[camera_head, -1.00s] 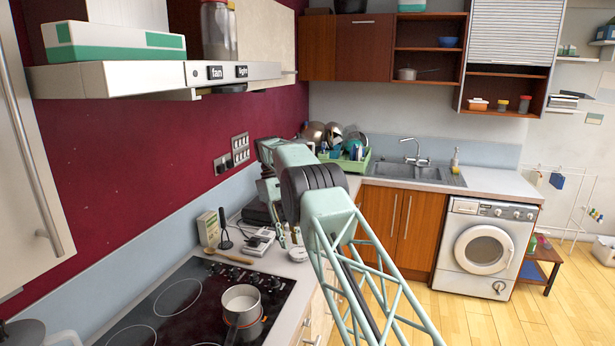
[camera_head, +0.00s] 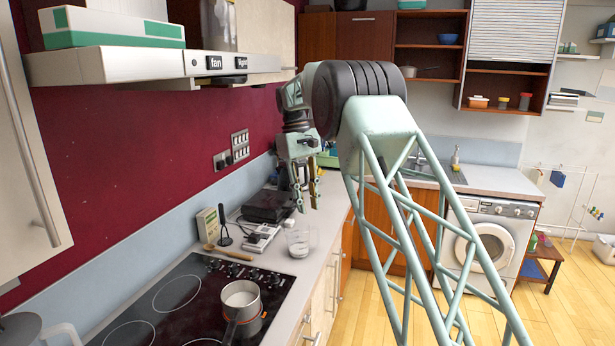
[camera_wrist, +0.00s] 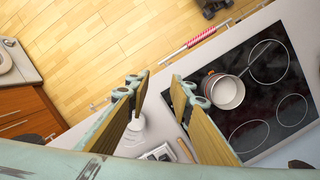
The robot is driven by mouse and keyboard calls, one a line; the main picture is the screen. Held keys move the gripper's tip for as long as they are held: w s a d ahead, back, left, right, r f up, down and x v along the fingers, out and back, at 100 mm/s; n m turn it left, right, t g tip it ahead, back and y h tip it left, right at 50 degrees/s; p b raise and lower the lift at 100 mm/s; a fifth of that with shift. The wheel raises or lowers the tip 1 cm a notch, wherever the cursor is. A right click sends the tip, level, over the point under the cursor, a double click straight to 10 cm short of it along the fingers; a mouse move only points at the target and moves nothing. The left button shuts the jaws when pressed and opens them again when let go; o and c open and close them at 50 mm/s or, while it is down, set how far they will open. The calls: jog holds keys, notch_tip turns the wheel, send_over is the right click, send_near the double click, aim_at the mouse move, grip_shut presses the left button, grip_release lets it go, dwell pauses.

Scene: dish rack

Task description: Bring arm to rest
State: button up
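My gripper (camera_head: 307,207) hangs above the worktop beyond the hob, fingers pointing down. In the wrist view my gripper (camera_wrist: 158,82) shows its two wood-toned fingers spread apart with nothing between them. A clear glass (camera_head: 299,242) stands on the worktop below the fingers, apart from them. In the wrist view a whitish vessel (camera_wrist: 134,140), likely the same glass, shows by the left finger, partly hidden. My arm hides most of the dish rack and part of the sink.
The extractor hood (camera_head: 130,68) juts out at upper left. A dark appliance (camera_head: 268,206) and a wooden spoon (camera_head: 228,252) lie near the wall.

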jog(key=s+d+r+m+t+b, duration=0.1)
jog(key=s+d+r, duration=0.3)
jog(key=s+r, duration=0.2)
jog(key=s+d+r+m+b, duration=0.1)
jog(key=s+d+r, duration=0.3)
jog(key=s+r, duration=0.25)
jog(key=s+d+r+m+t+y+b, duration=0.1)
jog(key=s+d+r, duration=0.15)
jog(key=s, duration=0.65)
jog(key=s+d+r+t+b, duration=0.15)
jog(key=s+d, duration=0.25)
jog(key=s, duration=0.4)
jog(key=s+d+f+m+b, duration=0.1)
jog(key=s+f, duration=0.3)
jog(key=s, duration=0.8)
jog(key=s+d+f+m+t+b, duration=0.1)
jog(key=s+d+f, duration=0.2)
jog(key=s, duration=0.9)
jog(key=s+d+f+m+t+b, duration=0.1)
jog(key=s+f, duration=0.5)
jog(key=s, duration=0.7)
jog(key=shift+d+f+y, duration=0.15)
jog(key=shift+d+y, duration=0.15)
jog(key=shift+d, duration=0.4)
